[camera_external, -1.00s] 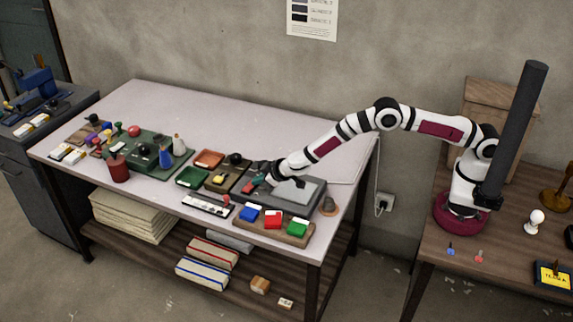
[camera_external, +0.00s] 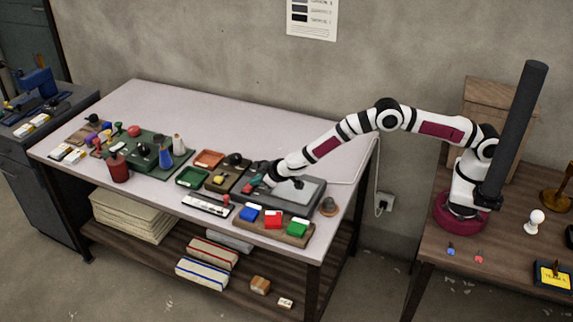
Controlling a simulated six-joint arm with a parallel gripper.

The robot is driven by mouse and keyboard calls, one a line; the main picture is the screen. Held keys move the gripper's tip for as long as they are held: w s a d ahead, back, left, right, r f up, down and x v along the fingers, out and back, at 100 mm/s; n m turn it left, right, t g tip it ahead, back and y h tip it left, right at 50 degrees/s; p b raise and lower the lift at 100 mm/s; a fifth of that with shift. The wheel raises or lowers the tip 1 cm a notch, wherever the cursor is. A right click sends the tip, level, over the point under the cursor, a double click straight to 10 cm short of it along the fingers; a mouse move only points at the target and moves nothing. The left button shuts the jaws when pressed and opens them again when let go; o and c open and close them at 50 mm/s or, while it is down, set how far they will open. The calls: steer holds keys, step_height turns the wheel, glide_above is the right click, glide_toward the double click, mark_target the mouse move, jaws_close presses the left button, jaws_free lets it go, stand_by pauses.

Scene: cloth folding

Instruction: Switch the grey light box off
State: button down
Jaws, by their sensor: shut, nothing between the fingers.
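The grey light box (camera_external: 302,193) lies on the white table near its right end, a flat dark-grey case with a paler panel on top. My gripper (camera_external: 254,187) is at the left part of the light box, low over it, with its fingers shut and empty. A small teal-green part and a red part show by the fingertips. The gripper and wrist hide part of the box's left side and top. I cannot tell whether the fingers touch the box, and the switch is too small to make out.
A wooden tray with blue, red and green blocks (camera_external: 273,219) stands just in front of the light box. Green (camera_external: 192,177) and orange (camera_external: 209,158) trays lie to the left. The table's back (camera_external: 235,120) is clear.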

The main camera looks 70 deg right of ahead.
step_height(320, 180, up, 4)
steer(key=shift+s+f, duration=0.1)
steer(key=shift+s, duration=0.05)
steer(key=d+v, duration=0.2)
steer(key=v, duration=0.7)
steer(key=shift+s+a+r, duration=0.2)
steer(key=shift+s, duration=0.05)
steer(key=s+d+r+m+g+h, duration=0.1)
steer(key=s+d+r+m+g, duration=0.15)
steer(key=s+d+r, duration=0.45)
steer(key=s+d+r+m+g+h, duration=0.1)
steer(key=s+d+r+m+g, duration=0.15)
steer(key=s+d, duration=0.7)
steer(key=s+a+m+g+y, duration=0.1)
steer(key=s+a+g+y, duration=0.1)
steer(key=s, duration=1.2)
steer(key=s+a+m+g+y, duration=0.1)
steer(key=s+a+g+y, duration=0.1)
steer(key=s, duration=1.2)
steer(key=shift+a+r+y, duration=0.15)
steer(key=shift+a+y, duration=0.45)
steer(key=shift+y, duration=0.6)
